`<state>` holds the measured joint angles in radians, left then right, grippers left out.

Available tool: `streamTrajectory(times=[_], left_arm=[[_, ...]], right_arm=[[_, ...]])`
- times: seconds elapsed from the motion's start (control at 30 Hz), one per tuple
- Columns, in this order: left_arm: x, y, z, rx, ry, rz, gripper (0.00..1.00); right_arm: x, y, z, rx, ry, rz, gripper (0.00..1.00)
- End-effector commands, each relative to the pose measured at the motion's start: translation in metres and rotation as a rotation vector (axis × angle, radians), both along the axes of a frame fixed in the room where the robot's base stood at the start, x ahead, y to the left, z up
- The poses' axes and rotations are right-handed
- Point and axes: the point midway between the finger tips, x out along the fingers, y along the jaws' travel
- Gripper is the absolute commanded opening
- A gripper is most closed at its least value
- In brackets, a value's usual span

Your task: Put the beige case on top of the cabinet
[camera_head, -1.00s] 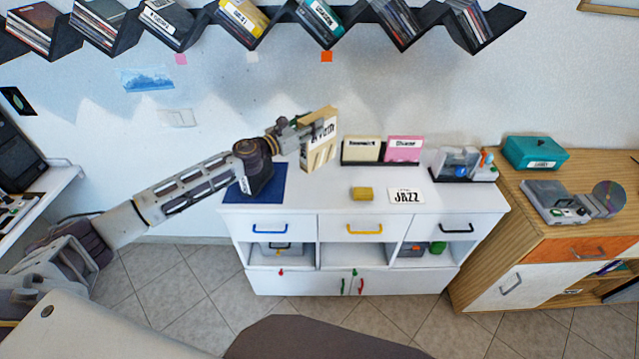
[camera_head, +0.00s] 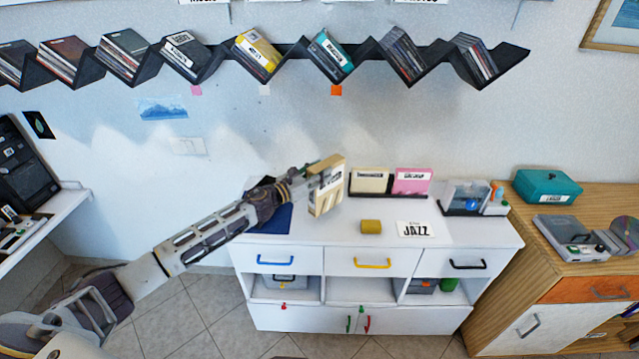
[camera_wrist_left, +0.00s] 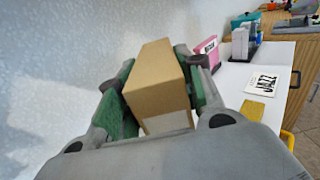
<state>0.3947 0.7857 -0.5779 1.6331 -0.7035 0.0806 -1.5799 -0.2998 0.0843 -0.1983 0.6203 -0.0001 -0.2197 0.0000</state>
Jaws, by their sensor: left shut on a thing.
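The beige case (camera_head: 328,190) is held upright in my left gripper (camera_head: 318,178), above the left part of the white cabinet's top. In the left wrist view the beige case (camera_wrist_left: 158,85) sits between the two green-padded fingers of my left gripper (camera_wrist_left: 160,95), which touch its sides. The white cabinet (camera_head: 370,230) stands against the wall, with blue, yellow and black drawer handles. I cannot tell the exact gap between the case and the top. My right gripper is not in view.
Zigzag disc shelves (camera_head: 290,50) hang above. A wooden cabinet (camera_head: 510,255) stands right.

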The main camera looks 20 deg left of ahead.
Motion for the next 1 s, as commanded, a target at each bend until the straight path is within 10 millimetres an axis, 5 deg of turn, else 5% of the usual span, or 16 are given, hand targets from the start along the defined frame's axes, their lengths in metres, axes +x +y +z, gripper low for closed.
streamTrajectory(times=[0.27, 0.67, 1.0], left_arm=[[0.000, 0.000, -0.001, -0.002, -0.001, 0.000, 0.00], [0.000, 0.000, -0.035, -0.003, 0.001, 0.001, 0.00], [0.000, 0.000, -0.036, -0.001, -0.001, 0.001, 0.00]], right_arm=[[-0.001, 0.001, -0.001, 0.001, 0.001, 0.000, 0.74], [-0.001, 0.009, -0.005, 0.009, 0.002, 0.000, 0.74], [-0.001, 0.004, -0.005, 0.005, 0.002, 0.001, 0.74]])
